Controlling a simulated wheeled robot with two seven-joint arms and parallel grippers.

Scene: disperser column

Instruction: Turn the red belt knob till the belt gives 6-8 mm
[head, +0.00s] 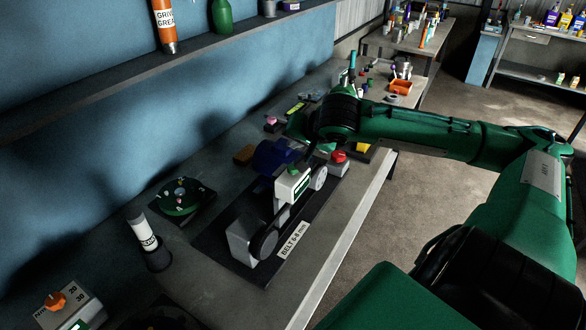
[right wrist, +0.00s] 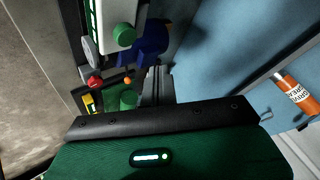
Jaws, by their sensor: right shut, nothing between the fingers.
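The red belt knob (head: 339,157) sits on a pale block (head: 341,169) at the far end of the belt rig; it also shows in the right wrist view (right wrist: 95,81). The dark belt runs between a near pulley (head: 263,244) and a far pulley (head: 318,178). My left gripper is out of view.
A label "BELT 6-8 mm" (head: 294,240) lies on the rig's dark base. A blue motor (head: 272,156) stands behind the gauge. A green round dial (head: 181,196) and a white-and-black tube (head: 146,240) stand to the left. The bench's front edge is clear.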

